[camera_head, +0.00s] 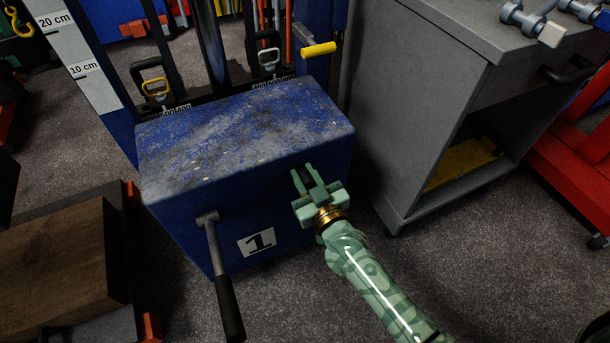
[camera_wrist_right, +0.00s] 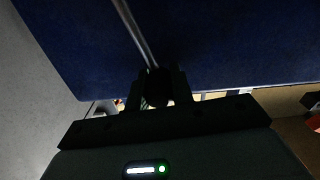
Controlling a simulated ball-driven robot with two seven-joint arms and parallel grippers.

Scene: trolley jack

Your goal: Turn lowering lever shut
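In the head view, the blue jack body (camera_head: 285,185) with a white "1" plate (camera_head: 256,241) stands in the middle. My right gripper (camera_head: 305,174) is at the upper right of its front face, fingers apart. In the right wrist view, a thin metal lever (camera_wrist_right: 133,32) runs across the blue face to a dark end (camera_wrist_right: 158,88) between the fingers of my right gripper (camera_wrist_right: 158,80). A larger lever with a black grip (camera_head: 228,308) hangs at the front left. My left gripper is not in view.
A grey cabinet (camera_head: 435,60) with an open shelf stands close on the right. A wooden block (camera_head: 65,265) lies at the left. A yellow-handled lever (camera_head: 318,50) sticks out behind the jack body. Carpet shows free in front.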

